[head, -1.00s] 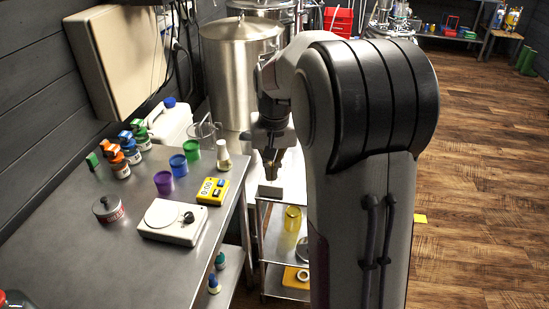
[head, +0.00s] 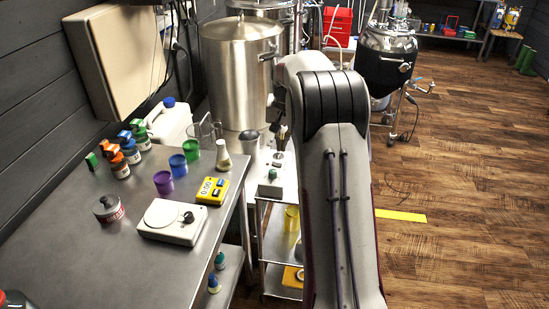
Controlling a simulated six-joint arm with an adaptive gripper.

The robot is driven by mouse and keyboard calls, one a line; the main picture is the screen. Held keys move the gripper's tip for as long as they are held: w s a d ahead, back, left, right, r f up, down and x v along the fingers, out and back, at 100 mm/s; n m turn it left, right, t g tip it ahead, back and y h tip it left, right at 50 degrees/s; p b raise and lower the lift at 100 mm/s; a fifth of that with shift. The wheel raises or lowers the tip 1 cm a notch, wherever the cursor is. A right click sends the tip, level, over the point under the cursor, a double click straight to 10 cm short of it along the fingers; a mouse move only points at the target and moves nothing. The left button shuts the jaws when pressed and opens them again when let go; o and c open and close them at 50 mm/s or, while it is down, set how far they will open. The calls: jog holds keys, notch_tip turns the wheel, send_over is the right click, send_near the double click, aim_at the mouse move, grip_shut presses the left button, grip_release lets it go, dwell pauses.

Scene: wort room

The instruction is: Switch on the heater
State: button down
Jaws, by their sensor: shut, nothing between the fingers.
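My gripper (head: 282,132) is small and partly hidden behind my own arm. It is shut and holds nothing. It is beside the large steel kettle (head: 238,85), over the far side of a white control box. The white control box (head: 284,187) has a green knob (head: 272,174) and a dark round part on its top. A white plate device (head: 165,232) with a black knob (head: 187,217) sits on the steel bench. No label shows which of these is the heater, and I cannot read any switch position.
The steel bench (head: 85,255) carries a yellow timer (head: 212,191), coloured cups, several small bottles and a flask (head: 222,155). A shelved cart (head: 275,255) holds a yellow cylinder (head: 291,218). Wooden floor (head: 470,170) is open on the right.

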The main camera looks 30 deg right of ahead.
jog(key=w+r, duration=0.1)
jog(key=w+d+r, duration=0.1)
jog(key=r, duration=0.1)
jog(key=shift+w+m+t, duration=0.1)
jog(key=shift+m+t, duration=0.2)
jog(key=shift+m, duration=0.1)
send_near(274, 163)
jog(key=x, duration=0.5)
jog(key=shift+w+d, duration=0.1)
jog(key=shift+d, duration=0.15)
jog(key=shift+w+a+f, duration=0.1)
jog(key=shift+f, duration=0.3)
jog(key=shift+w+a+f, duration=0.1)
jog(key=shift+f, duration=0.3)
